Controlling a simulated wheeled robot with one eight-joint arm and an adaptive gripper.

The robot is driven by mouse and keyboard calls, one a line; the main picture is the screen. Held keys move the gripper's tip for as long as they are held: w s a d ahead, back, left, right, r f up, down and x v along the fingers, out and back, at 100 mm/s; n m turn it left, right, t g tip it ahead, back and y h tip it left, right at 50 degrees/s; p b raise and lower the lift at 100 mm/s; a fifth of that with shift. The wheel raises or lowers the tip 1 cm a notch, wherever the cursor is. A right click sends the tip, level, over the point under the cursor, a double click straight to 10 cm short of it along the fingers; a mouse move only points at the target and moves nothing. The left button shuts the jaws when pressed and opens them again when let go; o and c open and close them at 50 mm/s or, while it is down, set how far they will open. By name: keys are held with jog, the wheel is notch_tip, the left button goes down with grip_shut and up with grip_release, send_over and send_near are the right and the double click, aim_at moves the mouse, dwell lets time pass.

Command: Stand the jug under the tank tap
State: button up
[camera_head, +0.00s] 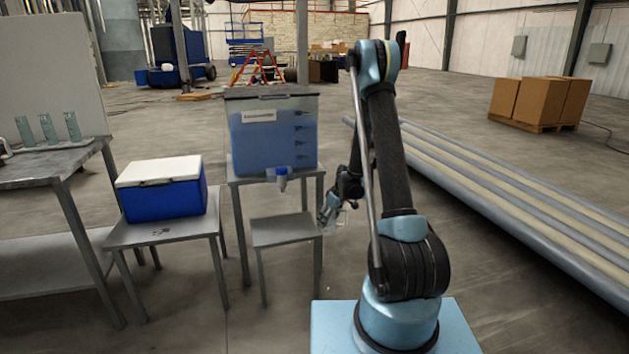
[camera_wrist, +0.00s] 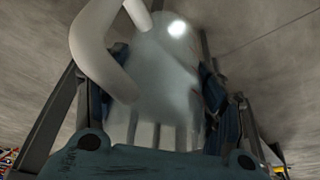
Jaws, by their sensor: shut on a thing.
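The tank (camera_head: 272,135) is a clear box of blue liquid on a grey stand, with a blue and white tap (camera_head: 282,178) low on its front. A low grey stool (camera_head: 284,230) stands below the tap with a bare top. My gripper (camera_head: 333,212) is just right of the stool and is shut on the jug. In the wrist view the jug (camera_wrist: 165,75) is pale and translucent, with a thick curved handle on its left, between my fingers. In the head view the jug is small and hard to make out at my gripper. Its base is not clearly visible.
A blue cooler with a white lid (camera_head: 163,188) sits on a low table left of the tank. A workbench (camera_head: 50,165) with several clear bottles is at far left. Long pipes (camera_head: 500,190) lie on the floor at right. Cardboard boxes (camera_head: 540,102) stand farther back.

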jog(key=w+d+r+m+t+h, duration=0.2)
jog(key=w+d+r+m+h, duration=0.1)
jog(key=d+r+m, duration=0.85)
jog(key=s+d+f+n, duration=0.1)
jog(key=s+d+f, duration=0.1)
jog(key=s+f, duration=0.4)
jog(key=shift+s+d+f, duration=0.15)
jog(key=shift+s+f, duration=0.05)
jog(key=shift+f, duration=0.6)
jog(key=shift+n, duration=0.25)
